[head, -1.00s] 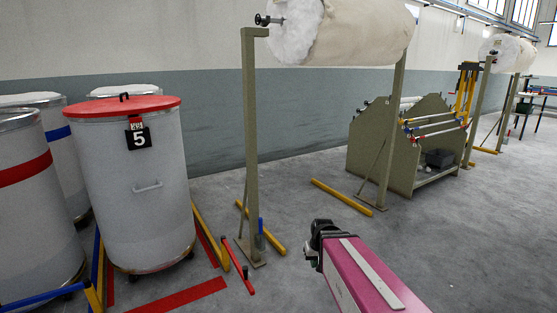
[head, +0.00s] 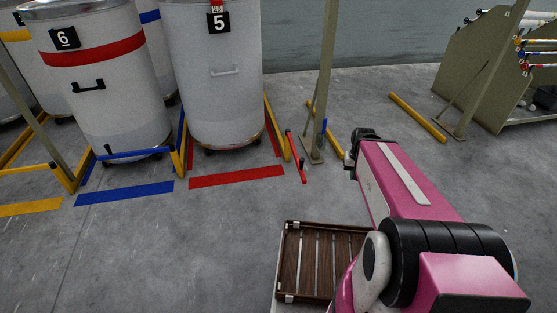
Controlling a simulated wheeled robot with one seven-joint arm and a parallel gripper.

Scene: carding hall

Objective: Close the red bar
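The red bar (head: 296,158) is low over the floor at the right side of the bay with can 5 (head: 212,85). It points out toward me, beside a yellow rail (head: 272,127), and does not cross the bay's front. A red floor stripe (head: 236,177) lies in front of the bay. My gripper (head: 364,134) is at the far end of my pink arm, to the right of the red bar and apart from it. It is dark and seen from behind, so its fingers are hidden.
The blue bar (head: 133,153) crosses in front of can 6 (head: 104,80). A grey-green post (head: 322,85) stands just right of the red bar, with yellow floor rails (head: 417,117) beyond.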

